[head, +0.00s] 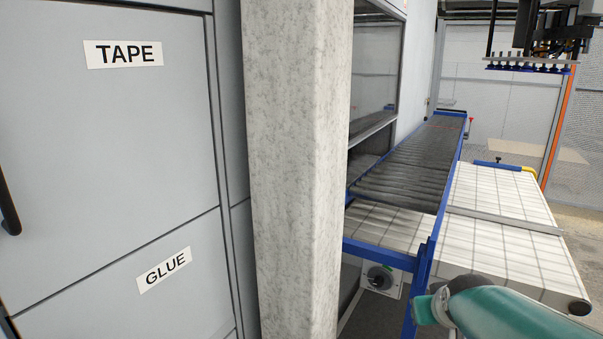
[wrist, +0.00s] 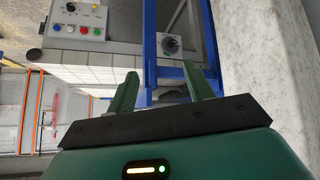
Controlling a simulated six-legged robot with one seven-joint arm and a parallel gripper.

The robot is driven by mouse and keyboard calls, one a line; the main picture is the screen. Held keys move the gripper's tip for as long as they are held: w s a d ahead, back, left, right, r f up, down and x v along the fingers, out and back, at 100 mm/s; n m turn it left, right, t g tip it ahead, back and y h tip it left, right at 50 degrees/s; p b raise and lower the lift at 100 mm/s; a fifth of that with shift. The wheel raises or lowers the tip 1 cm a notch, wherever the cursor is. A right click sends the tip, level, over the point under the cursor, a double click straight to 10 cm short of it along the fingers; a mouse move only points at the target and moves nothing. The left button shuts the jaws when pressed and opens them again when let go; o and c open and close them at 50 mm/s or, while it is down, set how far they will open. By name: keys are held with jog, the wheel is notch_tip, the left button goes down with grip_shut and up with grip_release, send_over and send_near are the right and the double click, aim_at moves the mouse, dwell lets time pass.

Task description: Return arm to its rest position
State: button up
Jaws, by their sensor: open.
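My gripper (wrist: 163,88) shows in the wrist view with its two green fingers spread apart. It is open and nothing is between the fingers. Beyond the fingers is the blue frame (wrist: 150,60) of the conveyor. In the head view, a green part of my arm (head: 505,312) reaches in from the bottom right, in front of the white belt conveyor. My fingers do not show in the head view.
A grey pillar (head: 297,170) stands close in the middle. Grey cabinets labelled TAPE (head: 124,53) and GLUE (head: 164,270) are at left. A roller conveyor (head: 410,165) and a white belt conveyor (head: 500,240) are at right. A control box (wrist: 77,20) shows in the wrist view.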

jog(key=s+a+r+g+y, duration=0.1)
jog(key=s+a, duration=0.4)
jog(key=s, duration=0.3)
jog(key=s+a+r+g, duration=0.1)
jog(key=s+a, duration=0.4)
jog(key=s, duration=0.4)
jog(key=shift+s+a+r+y, duration=0.15)
jog(key=shift+a+y, duration=0.2)
jog(key=shift+y, duration=0.05)
